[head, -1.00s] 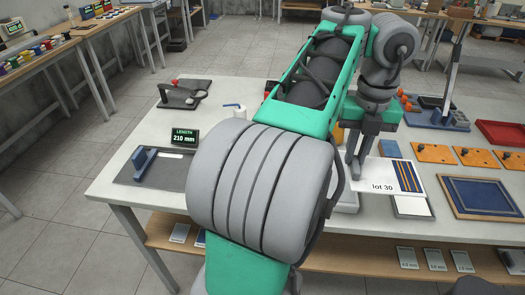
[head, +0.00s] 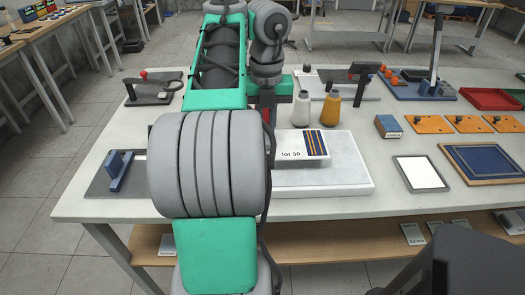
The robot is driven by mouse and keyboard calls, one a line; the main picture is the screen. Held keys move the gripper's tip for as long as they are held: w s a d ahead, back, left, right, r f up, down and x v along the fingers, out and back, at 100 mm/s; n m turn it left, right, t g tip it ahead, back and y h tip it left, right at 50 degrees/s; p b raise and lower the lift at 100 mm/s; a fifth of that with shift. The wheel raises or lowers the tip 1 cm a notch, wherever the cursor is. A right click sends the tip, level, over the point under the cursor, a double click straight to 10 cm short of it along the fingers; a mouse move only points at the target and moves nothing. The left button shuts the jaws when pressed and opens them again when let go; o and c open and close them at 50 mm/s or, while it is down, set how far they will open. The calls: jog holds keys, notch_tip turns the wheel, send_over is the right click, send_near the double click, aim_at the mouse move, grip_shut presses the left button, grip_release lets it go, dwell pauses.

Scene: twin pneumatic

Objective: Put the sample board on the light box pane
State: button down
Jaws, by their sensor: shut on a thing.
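The sample board is a white board (head: 290,154) marked "lot 30" with blue and orange stripes at its right end. It is over the left back part of a low, wide white box (head: 345,178), which looks like the light box with a pale top pane. I cannot tell whether the board touches the pane or is just above it. My gripper (head: 284,90) shows only in part, above and behind the board's left end. My arm hides its fingertips and the board's left end. It is shut on the board.
A framed bright white panel (head: 421,173) lies right of the box. A small blue box (head: 388,127), orange plates (head: 432,124) and a blue framed tray (head: 484,164) are at the right.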

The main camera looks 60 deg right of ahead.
jog(key=shift+w+f, duration=0.35)
jog(key=shift+f, duration=0.2)
jog(key=f+b, duration=0.4)
jog(key=shift+w, duration=0.3)
jog(key=shift+r+p, duration=0.3)
jog(key=shift+f, duration=0.2)
jog(key=c, duration=1.4)
grip_release()
